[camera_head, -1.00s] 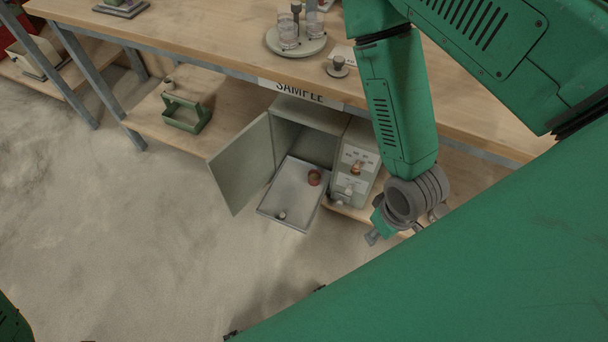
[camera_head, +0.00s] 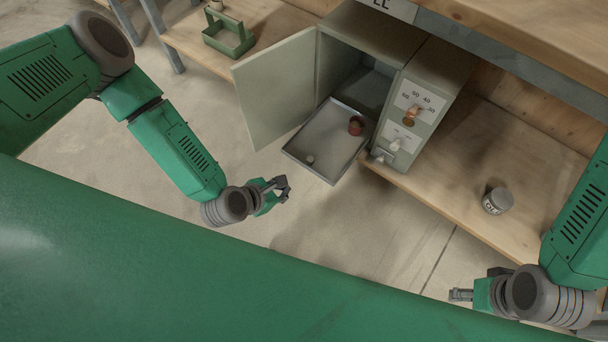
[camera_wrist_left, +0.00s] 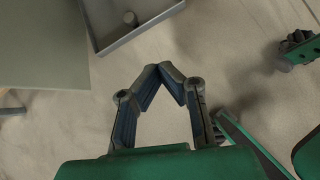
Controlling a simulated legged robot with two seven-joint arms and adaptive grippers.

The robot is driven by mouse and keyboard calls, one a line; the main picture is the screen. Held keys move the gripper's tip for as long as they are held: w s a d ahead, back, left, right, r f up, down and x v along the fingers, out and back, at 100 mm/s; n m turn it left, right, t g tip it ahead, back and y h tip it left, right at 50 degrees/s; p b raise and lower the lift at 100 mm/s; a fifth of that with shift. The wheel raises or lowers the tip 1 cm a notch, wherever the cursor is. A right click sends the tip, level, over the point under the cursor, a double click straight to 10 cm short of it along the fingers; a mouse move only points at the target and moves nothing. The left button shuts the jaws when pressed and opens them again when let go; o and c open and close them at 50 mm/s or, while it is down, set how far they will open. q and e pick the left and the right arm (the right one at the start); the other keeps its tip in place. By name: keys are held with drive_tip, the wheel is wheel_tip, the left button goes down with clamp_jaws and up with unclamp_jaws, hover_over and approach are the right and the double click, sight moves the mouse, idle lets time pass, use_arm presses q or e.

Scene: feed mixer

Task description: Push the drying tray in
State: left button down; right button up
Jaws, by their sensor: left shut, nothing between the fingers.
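The drying tray (camera_head: 325,140) is a shallow grey tray that sticks out from the open front of a grey-green cabinet (camera_head: 375,32). The cabinet's door (camera_head: 275,88) is swung open to the left. My left gripper (camera_head: 283,187) is shut and empty, just left of the tray's front corner and apart from it. The left wrist view shows its fingertips (camera_wrist_left: 166,70) together, with the tray's corner (camera_wrist_left: 98,45) beyond. My right gripper (camera_head: 460,294) is at lower right, away from the tray; its fingers are unclear.
A control panel with a copper-coloured dial (camera_head: 413,115) is right of the opening. A lidded jar (camera_head: 497,200) stands on the wooden shelf (camera_head: 465,185). A green caddy (camera_head: 229,38) is on the shelf at upper left. The floor before the tray is clear.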

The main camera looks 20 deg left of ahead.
use_arm(q)
wheel_tip(320, 180, down, 2)
drive_tip(key=w+a+f+n+t+b, duration=0.1)
drive_tip(key=w+a+n, duration=0.1)
drive_tip(key=n, duration=0.1)
drive_tip(key=b, duration=0.5)
approach(308, 163)
drive_tip(key=shift+n+y, duration=0.3)
drive_tip(key=shift+y, duration=0.1)
drive_tip(key=x, duration=0.7)
drive_tip(key=shift+s+d+f, duration=0.1)
drive_tip(key=shift+s+f, duration=0.25)
drive_tip(key=shift+f, duration=0.05)
drive_tip(key=shift+w, duration=0.35)
use_arm(e)
wheel_tip(308, 163, down, 7)
use_arm(q)
drive_tip(key=shift+d, duration=0.1)
use_arm(e)
drive_tip(key=shift+r, duration=0.1)
